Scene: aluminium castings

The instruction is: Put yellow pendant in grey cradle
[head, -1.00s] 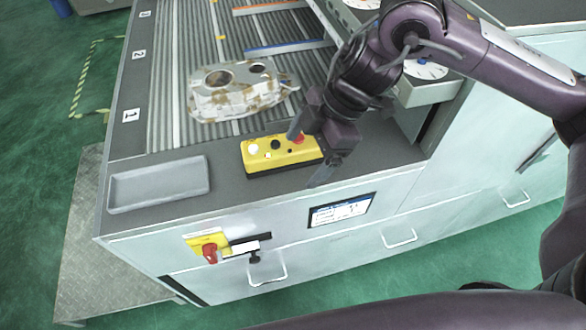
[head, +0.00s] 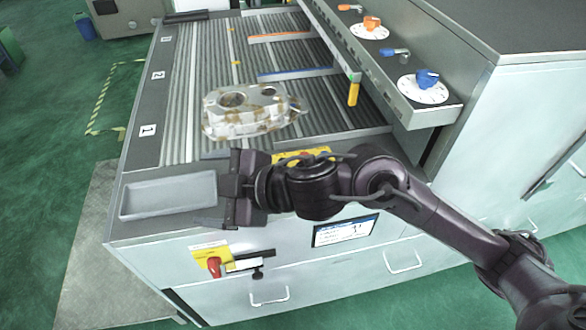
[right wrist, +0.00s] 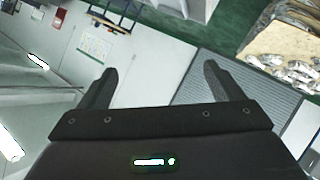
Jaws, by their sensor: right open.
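The yellow pendant (head: 300,156) lies on the dark front ledge of the machine in the head view. My right arm hides most of it, leaving a strip of its yellow top. The grey cradle (head: 168,196), a shallow empty rectangular tray, lies left of it on the same ledge. My right gripper (head: 232,189) points left beside the cradle's right end, apart from the pendant; its height above the ledge is hard to judge. In the right wrist view its two fingers (right wrist: 158,88) are spread wide with nothing between them. My left gripper is not in view.
A mottled aluminium casting (head: 250,112) sits on the ribbed bed behind the ledge. A control panel with an orange knob (head: 372,23) and a blue knob (head: 427,79) overhangs on the right. A red switch (head: 214,266) sticks out from the front face.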

